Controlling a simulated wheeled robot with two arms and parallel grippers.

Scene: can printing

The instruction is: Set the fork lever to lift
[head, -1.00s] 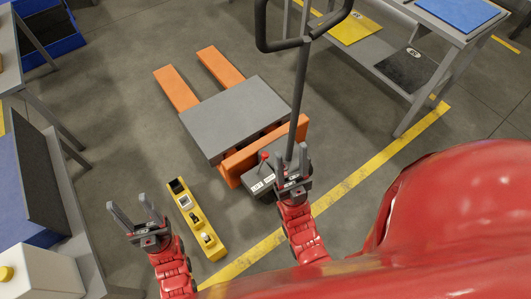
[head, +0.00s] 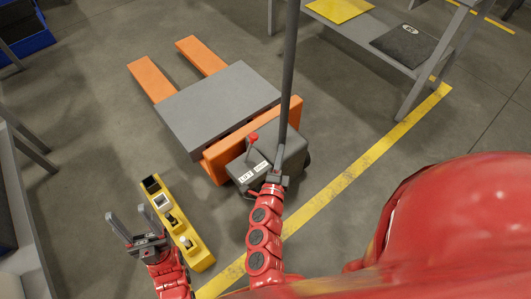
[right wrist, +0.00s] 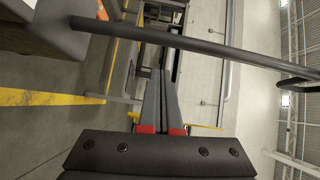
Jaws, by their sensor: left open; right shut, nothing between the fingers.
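The orange pallet jack (head: 222,160) stands on the floor with a grey slab (head: 220,105) on its forks. The fork lever (head: 253,139) has a red knob and rises from the jack's dark housing (head: 295,158). A white LIFT label (head: 246,178) lies near it, beside a second label too small to read. My right gripper (head: 279,160) is close to the housing, right of the lever and near the foot of the handle pole (head: 290,80). Its fingers (right wrist: 161,85) are shut and empty in the right wrist view. My left gripper (head: 127,222) is open and empty.
A yellow control box (head: 178,222) lies on the floor between my left gripper and the jack. The handle pole (right wrist: 190,42) crosses above my right fingers in the wrist view. A grey shelf (head: 375,35) stands at the upper right.

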